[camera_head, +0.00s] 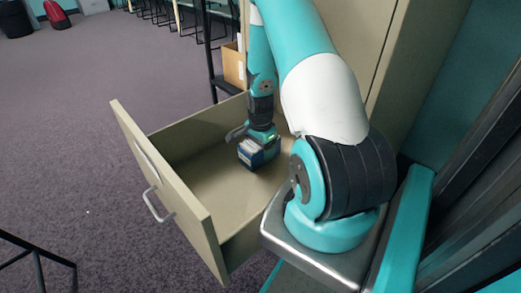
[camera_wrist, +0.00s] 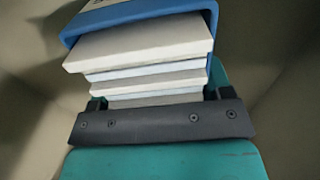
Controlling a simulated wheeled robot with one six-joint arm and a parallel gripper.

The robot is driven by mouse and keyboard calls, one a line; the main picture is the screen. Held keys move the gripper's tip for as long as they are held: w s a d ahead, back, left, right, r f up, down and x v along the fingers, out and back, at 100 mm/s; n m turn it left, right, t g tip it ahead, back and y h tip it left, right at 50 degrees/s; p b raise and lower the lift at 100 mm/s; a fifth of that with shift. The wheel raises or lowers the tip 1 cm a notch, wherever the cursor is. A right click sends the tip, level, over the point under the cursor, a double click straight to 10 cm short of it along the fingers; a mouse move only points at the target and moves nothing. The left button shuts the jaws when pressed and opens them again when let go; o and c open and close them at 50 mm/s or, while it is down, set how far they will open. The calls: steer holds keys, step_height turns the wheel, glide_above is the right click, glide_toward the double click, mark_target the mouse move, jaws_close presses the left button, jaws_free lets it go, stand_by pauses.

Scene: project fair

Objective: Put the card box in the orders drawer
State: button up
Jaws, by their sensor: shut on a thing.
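The card box (camera_head: 259,150) is blue with a stack of white cards showing. In the head view it is at the inner part of the open drawer (camera_head: 178,187), low over or on its floor; I cannot tell whether it touches. My gripper (camera_head: 252,136) is shut on it from above. In the wrist view the blue card box (camera_wrist: 140,15) with its white cards fills the space in front of my gripper (camera_wrist: 160,110), and the drawer's beige inside surrounds it. The fingertips are mostly hidden behind the cards.
The drawer is pulled out from a beige cabinet (camera_head: 420,50), with two handles on its front panel. A black shelf frame (camera_head: 208,50) with a cardboard box (camera_head: 234,66) stands behind it. The drawer floor to the left of the card box is empty.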

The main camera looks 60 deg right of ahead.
steer(key=shift+r, duration=0.1)
steer(key=o, duration=1.1)
step_height(320, 180, up, 12)
steer(key=p, duration=0.5)
